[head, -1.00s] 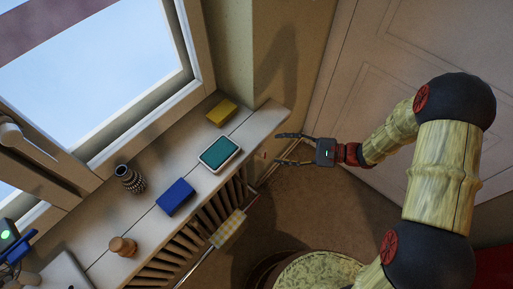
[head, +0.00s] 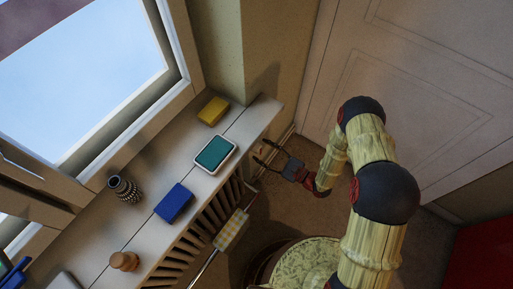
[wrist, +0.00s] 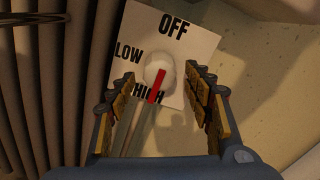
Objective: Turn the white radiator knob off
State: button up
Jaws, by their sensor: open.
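The white radiator knob (wrist: 160,72) shows in the wrist view, in front of a white card (wrist: 196,42) marked OFF, LOW and HIGH. A red pointer on the knob runs from its middle down toward the word HIGH. My gripper (wrist: 166,82) is open, with one finger on either side of the knob. I cannot tell whether the fingers touch it. In the head view my gripper (head: 263,155) is just past the right end of the shelf, low by the wall. The knob is too small to make out clearly there.
The radiator's slats (head: 200,227) run under the shelf (head: 145,197), close to my gripper's left. A round patterned seat (head: 303,262) stands below my arm. A door (head: 425,85) is on the right.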

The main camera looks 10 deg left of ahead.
aim_at(257, 147)
jog(key=shift+b+x, duration=0.3)
jog(key=shift+x, duration=1.45)
jog(key=shift+c, duration=0.4)
jog(key=c, duration=1.1)
